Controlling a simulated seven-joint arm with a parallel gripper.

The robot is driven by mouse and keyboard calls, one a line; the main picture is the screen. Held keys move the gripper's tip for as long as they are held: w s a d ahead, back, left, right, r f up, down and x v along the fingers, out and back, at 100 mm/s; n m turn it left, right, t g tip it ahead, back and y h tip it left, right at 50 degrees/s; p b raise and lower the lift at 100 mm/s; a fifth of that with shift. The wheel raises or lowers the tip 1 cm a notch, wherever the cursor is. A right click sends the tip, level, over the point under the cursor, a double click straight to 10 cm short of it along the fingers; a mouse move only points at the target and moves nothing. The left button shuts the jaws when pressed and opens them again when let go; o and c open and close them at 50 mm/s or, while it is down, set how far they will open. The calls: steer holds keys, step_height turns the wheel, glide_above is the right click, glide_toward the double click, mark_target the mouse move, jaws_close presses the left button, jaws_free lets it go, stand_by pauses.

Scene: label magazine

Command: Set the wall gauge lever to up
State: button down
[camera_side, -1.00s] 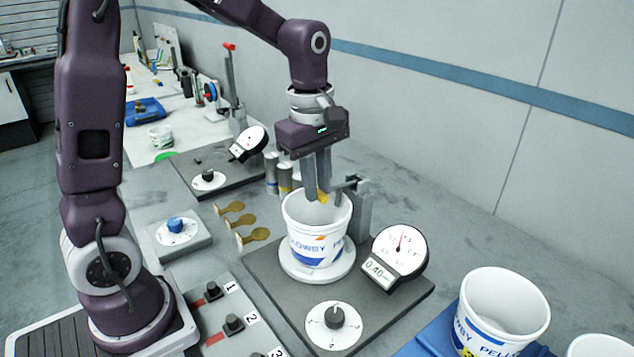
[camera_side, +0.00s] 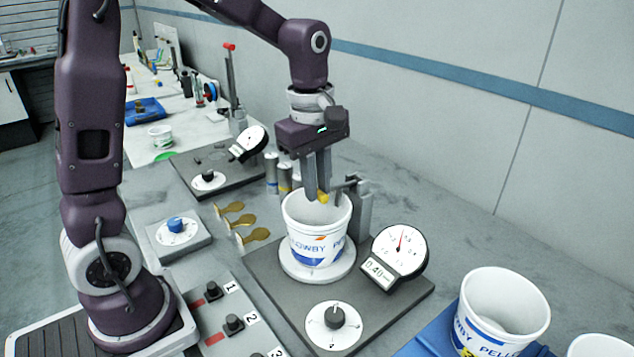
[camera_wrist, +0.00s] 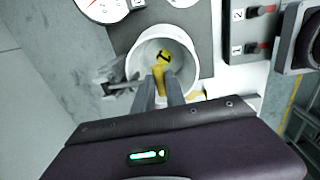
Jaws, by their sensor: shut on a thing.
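My gripper (camera_side: 319,194) points down over the white tub (camera_side: 316,236), with its fingers shut on a small yellow piece (camera_side: 323,198). In the wrist view, this yellow piece (camera_wrist: 159,80) sits between the fingertips, over the tub's mouth. The round gauge dial (camera_side: 399,247) faces forward above a small display reading about 0.40. I cannot tell the lever's exact angle.
The tub stands on a round white seat on a dark base plate (camera_side: 272,290), with a black-knobbed dial (camera_side: 335,318) in front. A second tub (camera_side: 505,305) stands at the right. Brass paddles (camera_side: 238,232) lie left of the tub, and a numbered switch panel (camera_side: 222,310) lies nearer.

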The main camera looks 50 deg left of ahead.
steer(key=shift+w+r, duration=0.25)
steer(key=shift+r, duration=0.25)
steer(key=shift+w+r, duration=0.25)
steer(key=shift+r, duration=0.25)
steer(key=w+r, duration=0.5)
steer(key=w, duration=0.6)
steer(key=shift+w, duration=0.1)
steer(key=c, duration=1.4)
jaws_free()
steer(key=shift+w+f, duration=0.1)
steer(key=shift+o, duration=0.2)
